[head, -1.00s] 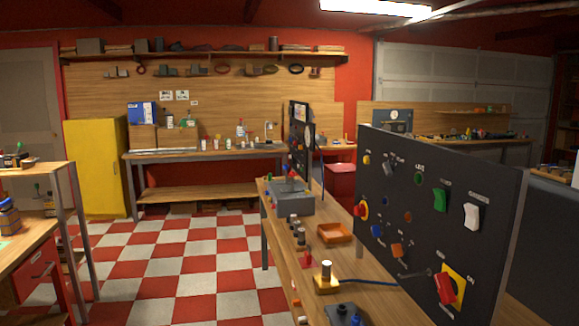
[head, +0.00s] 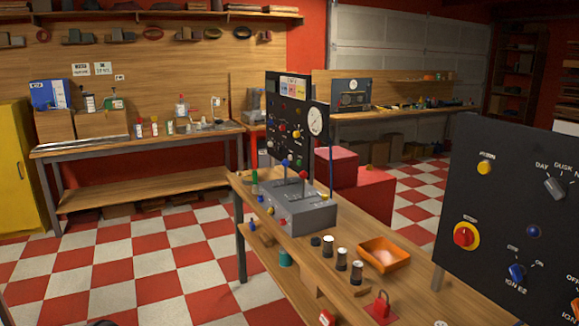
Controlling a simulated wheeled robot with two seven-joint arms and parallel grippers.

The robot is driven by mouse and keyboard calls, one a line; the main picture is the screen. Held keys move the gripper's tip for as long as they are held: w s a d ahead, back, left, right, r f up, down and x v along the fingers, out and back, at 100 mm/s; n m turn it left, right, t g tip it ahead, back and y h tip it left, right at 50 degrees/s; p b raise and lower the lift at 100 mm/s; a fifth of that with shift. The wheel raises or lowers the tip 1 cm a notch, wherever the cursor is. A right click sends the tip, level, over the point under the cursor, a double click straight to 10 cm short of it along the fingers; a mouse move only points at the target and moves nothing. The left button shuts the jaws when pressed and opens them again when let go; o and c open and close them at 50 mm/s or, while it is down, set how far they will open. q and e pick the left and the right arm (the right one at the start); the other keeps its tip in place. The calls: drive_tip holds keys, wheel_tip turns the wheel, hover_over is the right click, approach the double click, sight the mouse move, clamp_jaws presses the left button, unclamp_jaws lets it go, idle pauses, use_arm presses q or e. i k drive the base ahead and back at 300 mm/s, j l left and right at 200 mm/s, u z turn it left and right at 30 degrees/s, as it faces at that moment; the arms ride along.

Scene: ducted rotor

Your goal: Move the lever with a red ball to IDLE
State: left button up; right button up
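A grey lever box (head: 312,219) stands on the wooden bench (head: 345,290), in front of a dark upright panel. A lever with a red ball (head: 303,175) rises from the box. A lever with a blue ball (head: 285,163) stands to its left. The markings on the box are too small to read, so I cannot tell which position the red-ball lever is in. Neither of my grippers shows in the head view.
A dark control panel (head: 500,215) with knobs stands at the right. An orange tray (head: 384,256), several small cylinders and a red padlock (head: 381,305) lie on the bench before the box. The checkered floor (head: 150,275) left of the bench is clear.

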sight(303, 175)
drive_tip(key=i+j+u, duration=0.1)
drive_tip(key=i+j, duration=0.35)
drive_tip(key=i+j+u, duration=0.1)
drive_tip(key=i+j, duration=0.25)
drive_tip(key=i, duration=0.15)
drive_tip(key=i+j+u, duration=0.1)
drive_tip(key=i+j, duration=0.3)
drive_tip(key=i+j+u, duration=0.15)
drive_tip(key=i+j, duration=0.15)
drive_tip(key=i, duration=0.3)
